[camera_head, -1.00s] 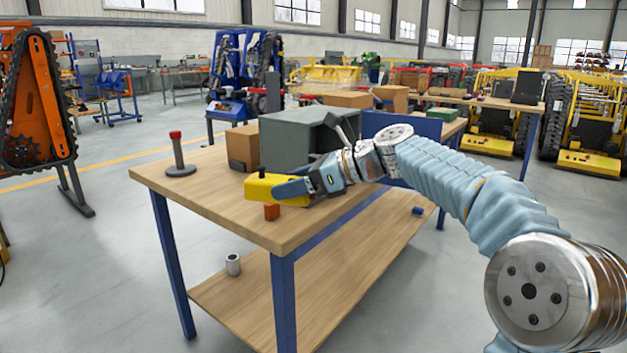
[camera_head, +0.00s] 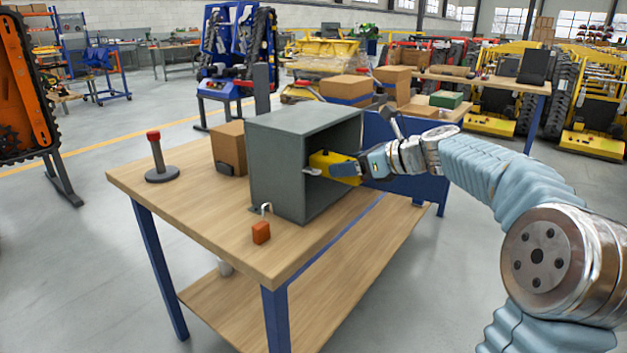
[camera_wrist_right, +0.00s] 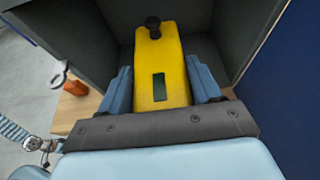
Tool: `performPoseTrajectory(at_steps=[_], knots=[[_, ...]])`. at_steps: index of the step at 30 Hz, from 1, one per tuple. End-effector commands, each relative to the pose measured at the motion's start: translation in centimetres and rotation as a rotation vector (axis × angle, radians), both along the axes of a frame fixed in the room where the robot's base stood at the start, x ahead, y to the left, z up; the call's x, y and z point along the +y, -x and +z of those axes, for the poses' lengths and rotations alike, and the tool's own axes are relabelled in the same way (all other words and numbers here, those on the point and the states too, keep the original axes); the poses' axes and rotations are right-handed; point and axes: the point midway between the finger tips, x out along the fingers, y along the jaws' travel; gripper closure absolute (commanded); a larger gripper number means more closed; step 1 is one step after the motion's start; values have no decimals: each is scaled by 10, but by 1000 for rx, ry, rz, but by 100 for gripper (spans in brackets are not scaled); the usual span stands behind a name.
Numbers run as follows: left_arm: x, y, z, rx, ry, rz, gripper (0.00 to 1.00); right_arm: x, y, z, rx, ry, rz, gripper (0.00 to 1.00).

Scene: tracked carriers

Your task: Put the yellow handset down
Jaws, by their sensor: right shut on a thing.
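The yellow handset (camera_head: 336,167) is held by my right gripper (camera_head: 362,172) at the open side of the grey box (camera_head: 276,172). In the right wrist view, the handset (camera_wrist_right: 158,62) lies between the two blue fingers of the right gripper (camera_wrist_right: 161,90). It has a dark screen and a black knob at its far end. The grey box's walls (camera_wrist_right: 80,35) stand around its far part. In the head view part of the handset is hidden behind the box's edge. I cannot tell whether it touches the box floor. My left gripper is not in view.
An orange padlock-like piece (camera_head: 261,232) sits on the wooden bench (camera_head: 200,208) in front of the box. A red-topped post (camera_head: 157,155) and a cardboard box (camera_head: 229,148) stand to its left. The bench's front left is clear. A blue panel (camera_head: 400,145) stands behind my gripper.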

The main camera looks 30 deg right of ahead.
Motion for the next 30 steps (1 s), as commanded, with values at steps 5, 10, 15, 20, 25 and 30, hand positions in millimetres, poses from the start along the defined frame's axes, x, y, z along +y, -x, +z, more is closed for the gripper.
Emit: performPoseTrajectory(at_steps=[5,10,15,20,25,30], knots=[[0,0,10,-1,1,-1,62,21,-49,3,-1,2,4,76],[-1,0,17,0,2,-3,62,35,-83,3,0,1,4,76],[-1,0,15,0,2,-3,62,35,-85,-15,0,-1,0,76],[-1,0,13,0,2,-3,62,36,-85,-24,-1,0,0,76],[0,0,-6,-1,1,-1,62,35,-85,-54,0,0,0,76],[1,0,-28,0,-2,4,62,37,-87,-73,-3,1,1,76]])
